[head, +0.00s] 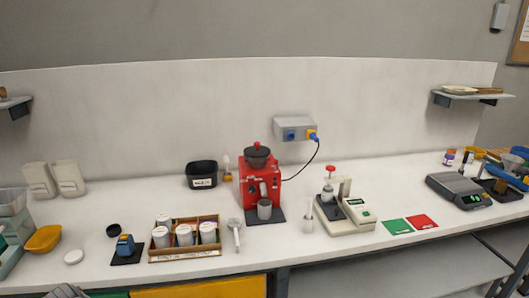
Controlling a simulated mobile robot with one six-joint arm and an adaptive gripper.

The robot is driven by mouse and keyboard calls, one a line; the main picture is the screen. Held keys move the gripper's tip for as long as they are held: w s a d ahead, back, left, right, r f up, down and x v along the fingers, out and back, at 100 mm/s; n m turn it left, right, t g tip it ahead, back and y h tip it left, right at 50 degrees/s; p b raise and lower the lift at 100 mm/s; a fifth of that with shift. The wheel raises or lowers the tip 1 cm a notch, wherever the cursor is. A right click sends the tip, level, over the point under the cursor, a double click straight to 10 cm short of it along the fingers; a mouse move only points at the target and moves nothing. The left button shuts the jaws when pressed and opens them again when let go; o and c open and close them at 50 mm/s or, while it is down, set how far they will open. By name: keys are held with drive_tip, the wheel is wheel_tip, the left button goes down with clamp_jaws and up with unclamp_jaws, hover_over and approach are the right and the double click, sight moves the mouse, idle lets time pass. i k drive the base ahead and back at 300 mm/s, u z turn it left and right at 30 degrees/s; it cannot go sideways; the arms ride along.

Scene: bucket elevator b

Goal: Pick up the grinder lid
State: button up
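A red grinder (251,186) stands on a dark mat near the middle of the white bench. Its dark hopper is at the top, with a dark lid carrying a red knob (257,145); the lid appears to sit on the hopper. A metal cup (264,209) stands at the grinder's front. My gripper is not recognisable in the head view.
A divided wooden box (185,254) with several white-topped canisters, a black bin (201,173) and a grey-handled tool (235,233) are left of the grinder. A white-and-green device (346,216) is right. A cable runs from the wall socket box (294,127) toward the grinder.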

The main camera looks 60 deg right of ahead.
sight(257, 150)
drive_tip(key=z, duration=0.05)
drive_tip(key=k, duration=1.6)
drive_tip(key=z, duration=1.6)
drive_tip(key=i, duration=1)
drive_tip(key=z, duration=0.1)
